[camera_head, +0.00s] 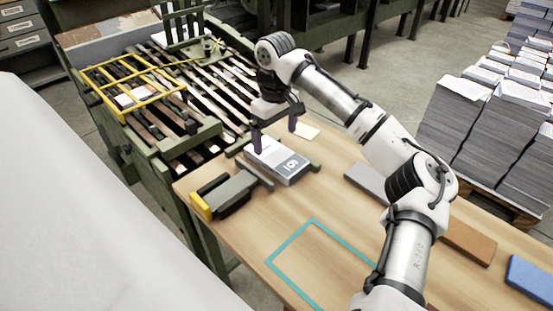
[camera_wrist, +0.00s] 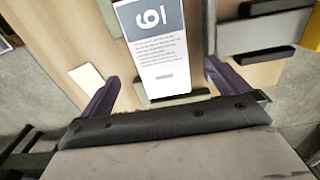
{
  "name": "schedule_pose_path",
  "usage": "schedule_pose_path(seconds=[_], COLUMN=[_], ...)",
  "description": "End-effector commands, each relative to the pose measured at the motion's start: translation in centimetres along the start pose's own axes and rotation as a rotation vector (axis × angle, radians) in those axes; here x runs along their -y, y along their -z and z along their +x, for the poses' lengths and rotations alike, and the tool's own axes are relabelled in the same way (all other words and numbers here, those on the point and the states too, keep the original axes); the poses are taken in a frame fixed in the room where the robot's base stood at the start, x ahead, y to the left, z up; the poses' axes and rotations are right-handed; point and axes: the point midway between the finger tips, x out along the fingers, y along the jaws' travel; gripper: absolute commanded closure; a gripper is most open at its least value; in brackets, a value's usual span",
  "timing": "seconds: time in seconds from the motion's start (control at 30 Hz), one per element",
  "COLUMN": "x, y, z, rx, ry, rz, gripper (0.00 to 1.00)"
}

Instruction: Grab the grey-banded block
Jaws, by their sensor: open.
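The grey-banded block (camera_head: 283,164) lies on the wooden table near its far left end. Its top is white, with a grey band bearing a large number, and its sides look grey. In the wrist view, the block (camera_wrist: 160,55) shows its white face with small print, the band at the top edge. My gripper (camera_head: 274,137) is above the block's far end, pointing down, with its two purple fingers spread. In the wrist view, the fingers of my gripper (camera_wrist: 162,80) stand to either side of the block, with gaps. Whether they reach down beside it is unclear.
Dark green stops sit around the block. A grey-green clamp with a yellow end (camera_head: 225,193) is just left. A pale card (camera_head: 306,131) lies behind. A teal outline (camera_head: 318,228) marks clear tabletop in front. A grey bar (camera_head: 367,183) is to the right, partly behind my arm.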

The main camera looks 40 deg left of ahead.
Motion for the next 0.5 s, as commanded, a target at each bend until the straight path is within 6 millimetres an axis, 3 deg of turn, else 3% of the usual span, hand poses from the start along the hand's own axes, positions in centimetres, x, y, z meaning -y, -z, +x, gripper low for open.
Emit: schedule_pose_path(seconds=[0.23, 0.5], x=[0.0, 0.1], y=[0.0, -0.1], z=[1.9, 5.7], rx=[-0.001, -0.001], ry=[0.0, 0.0], rz=[0.0, -0.001], gripper=[0.0, 0.0])
